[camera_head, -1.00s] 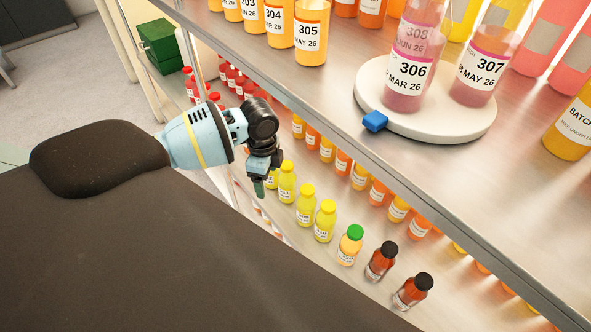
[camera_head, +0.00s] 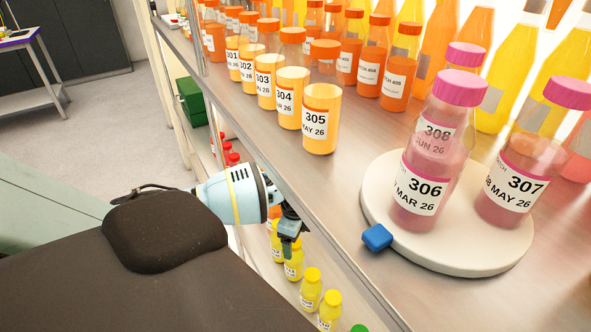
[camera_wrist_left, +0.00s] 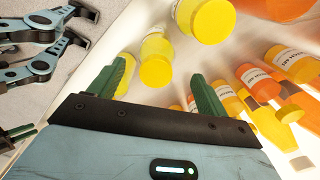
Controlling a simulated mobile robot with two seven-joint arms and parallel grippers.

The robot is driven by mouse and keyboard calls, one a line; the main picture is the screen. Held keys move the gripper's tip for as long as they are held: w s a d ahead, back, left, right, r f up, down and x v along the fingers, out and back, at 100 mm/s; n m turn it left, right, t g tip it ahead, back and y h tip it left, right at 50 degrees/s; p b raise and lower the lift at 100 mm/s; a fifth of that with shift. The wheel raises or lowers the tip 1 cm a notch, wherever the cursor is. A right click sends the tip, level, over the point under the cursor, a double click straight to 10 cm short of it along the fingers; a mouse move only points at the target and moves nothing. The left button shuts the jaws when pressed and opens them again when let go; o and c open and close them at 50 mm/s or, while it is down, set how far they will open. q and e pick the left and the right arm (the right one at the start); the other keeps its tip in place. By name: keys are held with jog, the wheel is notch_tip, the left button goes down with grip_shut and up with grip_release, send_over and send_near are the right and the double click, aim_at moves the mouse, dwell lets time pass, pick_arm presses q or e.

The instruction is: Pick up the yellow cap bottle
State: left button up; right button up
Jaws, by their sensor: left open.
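Several yellow-cap bottles stand in a row along the front of the lower shelf; those in the head view include a nearer one (camera_head: 310,288) and one beside my gripper (camera_head: 294,268). My left gripper (camera_head: 288,246) is at this row, partly over the bottles. In the left wrist view its two green fingers (camera_wrist_left: 162,88) are spread and empty. A yellow-cap bottle (camera_wrist_left: 156,66) shows beyond and between the fingertips; I cannot tell whether they touch it. A larger-looking yellow cap (camera_wrist_left: 207,20) is above the right finger.
The upper shelf (camera_head: 345,215) overhangs the lower row, its front edge close to my left arm. It bears orange numbered bottles (camera_head: 320,125) and a white round tray (camera_head: 455,252) with pink bottles. Orange bottles (camera_wrist_left: 262,82) stand deeper on the lower shelf.

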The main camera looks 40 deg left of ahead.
aim_at(294, 260)
pick_arm(q)
jog(key=shift+f, duration=0.2)
jog(key=f, duration=0.5)
jog(key=shift+s+d, duration=0.1)
jog(key=shift+s, duration=0.15)
jog(key=shift+r, duration=0.1)
jog(key=c, duration=1.6)
